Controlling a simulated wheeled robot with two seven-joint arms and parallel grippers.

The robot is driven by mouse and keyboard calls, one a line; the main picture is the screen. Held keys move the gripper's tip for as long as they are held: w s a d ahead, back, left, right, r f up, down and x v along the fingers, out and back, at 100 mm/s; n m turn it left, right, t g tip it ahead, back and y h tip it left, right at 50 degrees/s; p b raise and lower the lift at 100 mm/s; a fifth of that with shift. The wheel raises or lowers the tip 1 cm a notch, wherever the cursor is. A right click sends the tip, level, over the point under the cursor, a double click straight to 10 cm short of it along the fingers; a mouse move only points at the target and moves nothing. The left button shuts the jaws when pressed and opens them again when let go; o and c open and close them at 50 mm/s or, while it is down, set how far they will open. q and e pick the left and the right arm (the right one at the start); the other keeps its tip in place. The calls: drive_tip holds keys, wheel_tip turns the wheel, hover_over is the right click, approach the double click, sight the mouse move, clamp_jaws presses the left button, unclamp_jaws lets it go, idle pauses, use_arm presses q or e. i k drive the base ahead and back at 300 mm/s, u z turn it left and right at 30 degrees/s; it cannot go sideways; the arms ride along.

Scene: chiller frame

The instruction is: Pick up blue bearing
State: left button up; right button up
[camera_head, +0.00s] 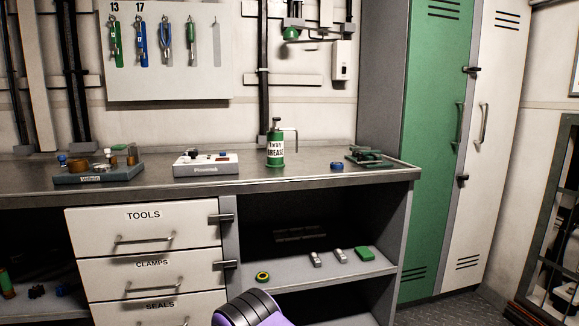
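A small round blue part (337,166), which looks like the blue bearing, lies on the metal workbench top (300,178). It sits between the green grease can (275,150) and a green clamp-like tool (370,157), apart from both. Its fine shape is too small to tell. A dark and purple rounded part at the bottom middle looks like a link of my own arm. No fingers of my left or right gripper show.
A tray with small parts (98,177) and a white box (206,170) stand on the bench left of the can. Below are drawers (143,240) and an open shelf (320,275) with a yellow-green ring (262,277). Tall lockers (435,130) stand at the right.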

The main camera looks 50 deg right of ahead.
sight(338, 165)
drive_tip(key=i, duration=1.45)
drive_tip(key=z, duration=2.55)
